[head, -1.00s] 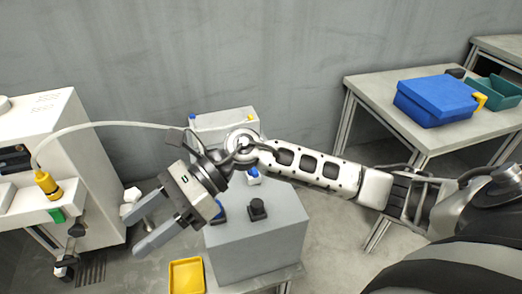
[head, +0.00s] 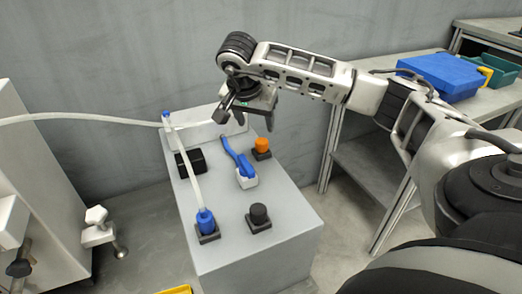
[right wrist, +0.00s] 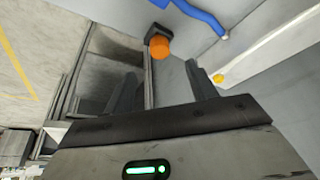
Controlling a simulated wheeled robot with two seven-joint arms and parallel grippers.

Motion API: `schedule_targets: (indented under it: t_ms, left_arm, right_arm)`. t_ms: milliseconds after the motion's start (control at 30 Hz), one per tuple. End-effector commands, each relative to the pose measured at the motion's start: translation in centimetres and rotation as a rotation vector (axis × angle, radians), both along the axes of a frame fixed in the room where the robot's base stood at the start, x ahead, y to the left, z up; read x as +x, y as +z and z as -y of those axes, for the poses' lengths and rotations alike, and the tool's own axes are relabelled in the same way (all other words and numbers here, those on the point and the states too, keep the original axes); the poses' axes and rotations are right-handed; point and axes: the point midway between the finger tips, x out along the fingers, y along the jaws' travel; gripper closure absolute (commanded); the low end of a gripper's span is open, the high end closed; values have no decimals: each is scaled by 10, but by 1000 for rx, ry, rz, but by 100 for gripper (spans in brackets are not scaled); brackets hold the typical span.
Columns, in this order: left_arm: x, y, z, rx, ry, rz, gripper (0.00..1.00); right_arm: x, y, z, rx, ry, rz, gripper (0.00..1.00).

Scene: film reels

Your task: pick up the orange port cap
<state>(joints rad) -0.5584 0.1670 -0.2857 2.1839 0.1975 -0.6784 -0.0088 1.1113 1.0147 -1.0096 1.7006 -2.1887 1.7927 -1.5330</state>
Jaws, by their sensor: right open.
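The orange port cap (head: 262,145) sits on a dark square base near the far right corner of the grey box (head: 262,262). My right gripper (head: 252,118) hangs above and behind the cap in the head view, pointing down. In the right wrist view the orange cap (right wrist: 159,46) shows beyond the open fingers (right wrist: 160,78), roughly in line with the space between them. The gripper is open, empty and apart from the cap. My left gripper is not in view.
A blue plug (head: 205,222) with a white cable, a blue lever-like part (head: 238,158), a black cap (head: 259,214) and a black block (head: 190,162) stand on the box. A table with a blue case (head: 440,75) is at the right.

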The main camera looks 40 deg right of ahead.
Motion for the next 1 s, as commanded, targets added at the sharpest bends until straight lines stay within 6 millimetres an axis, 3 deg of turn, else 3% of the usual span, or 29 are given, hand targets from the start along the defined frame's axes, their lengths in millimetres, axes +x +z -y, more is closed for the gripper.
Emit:
schedule_targets:
  t_ms: [100, 467, 733, 1000]
  left_arm:
    - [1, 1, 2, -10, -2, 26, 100]
    - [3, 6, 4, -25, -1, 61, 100]
    - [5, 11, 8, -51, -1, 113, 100]
    - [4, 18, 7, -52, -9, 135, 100]
  right_arm:
    - [4, -25, 8, 0, -1, -2, 43]
    - [9, -49, 17, 1, 0, 0, 43]
    - [14, -85, 31, 2, 0, -1, 43]
    - [15, -90, 34, 1, 2, 2, 43]
